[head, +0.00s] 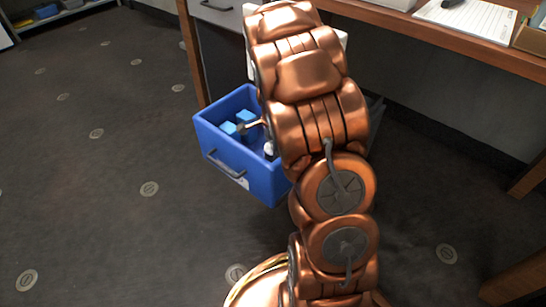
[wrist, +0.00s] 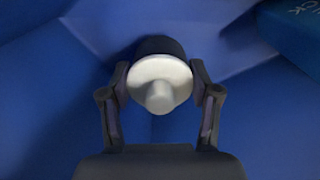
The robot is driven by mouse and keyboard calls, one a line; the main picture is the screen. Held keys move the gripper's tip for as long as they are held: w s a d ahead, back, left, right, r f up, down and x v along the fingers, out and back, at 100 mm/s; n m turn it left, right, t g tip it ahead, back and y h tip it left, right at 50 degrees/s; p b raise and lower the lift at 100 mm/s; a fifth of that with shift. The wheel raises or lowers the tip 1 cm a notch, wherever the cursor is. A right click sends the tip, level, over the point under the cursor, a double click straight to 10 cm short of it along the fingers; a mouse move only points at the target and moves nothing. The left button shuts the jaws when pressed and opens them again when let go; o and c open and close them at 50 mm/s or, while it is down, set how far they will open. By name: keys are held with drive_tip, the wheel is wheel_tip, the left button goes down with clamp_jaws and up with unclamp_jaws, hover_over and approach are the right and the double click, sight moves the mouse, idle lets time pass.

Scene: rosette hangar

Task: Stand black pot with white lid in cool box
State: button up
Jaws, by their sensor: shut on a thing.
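The black pot with white lid (wrist: 160,82) is between the fingers of my gripper (wrist: 160,90) in the wrist view, with its knobbed lid facing the camera. My gripper is shut on it. The blue cool box (head: 232,158) stands on the floor in the head view, open at the top. My gripper reaches down into it, and the box's blue inside (wrist: 50,95) surrounds the pot in the wrist view. A small white part, perhaps the lid, shows beside my arm in the head view. Whether the pot touches the box floor I cannot tell.
Light blue blocks (head: 236,122) lie in the cool box; one (wrist: 295,30) shows at the upper right in the wrist view. A wooden desk (head: 440,35) stands behind to the right. The dark floor (head: 90,190) at the left is clear.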

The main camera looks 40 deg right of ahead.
drive_tip(key=shift+f+b, duration=0.3)
drive_tip(key=shift+f, duration=1.1)
drive_tip(key=shift+f, duration=0.15)
drive_tip(key=o, duration=1)
drive_tip(key=shift+c, duration=0.2)
wheel_tip(320, 180, up, 12)
drive_tip(key=p, duration=0.4)
drive_tip(key=shift+r, duration=0.2)
drive_tip(key=s+a+r+n+g, duration=0.1)
drive_tip(key=s+a+r+n, duration=0.1)
drive_tip(key=s+a+n, duration=0.5)
drive_tip(key=s+a+r+n+g, duration=0.1)
drive_tip(key=s+a+r+n, duration=0.2)
drive_tip(key=s+a+n, duration=0.4)
drive_tip(key=s+a+r+n+g, duration=0.1)
drive_tip(key=s+a+n, duration=0.6)
drive_tip(key=s, duration=0.9)
drive_tip(key=shift+s+r+n+g, duration=0.3)
drive_tip(key=shift+s+r+g, duration=0.1)
drive_tip(key=shift+r, duration=0.5)
